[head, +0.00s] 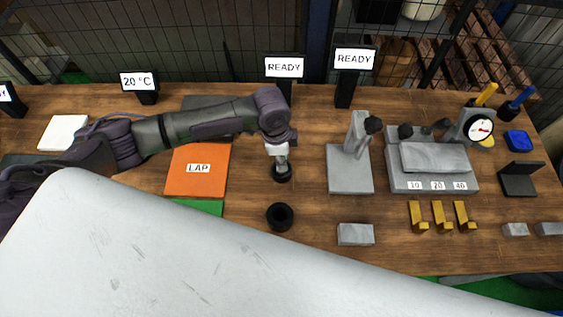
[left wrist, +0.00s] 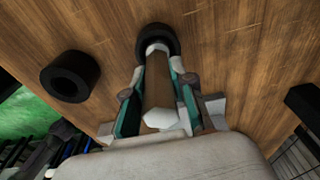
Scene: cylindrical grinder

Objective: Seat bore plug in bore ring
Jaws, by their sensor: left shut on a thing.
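The plug's far end meets a black ring (left wrist: 145,36), which also shows below the gripper in the head view (head: 282,175). I cannot tell whether the tip is inside this ring or just above it. A second thick black ring (head: 280,217) lies apart in front, its hole empty; it also shows at left in the left wrist view (left wrist: 70,76). My right gripper is not in view.
An orange LAP mat (head: 198,183) lies left of the gripper. A grey stand (head: 350,178) and a dial gauge fixture (head: 432,182) stand to the right. A grey block (head: 356,234) and brass pieces (head: 438,218) lie in front.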

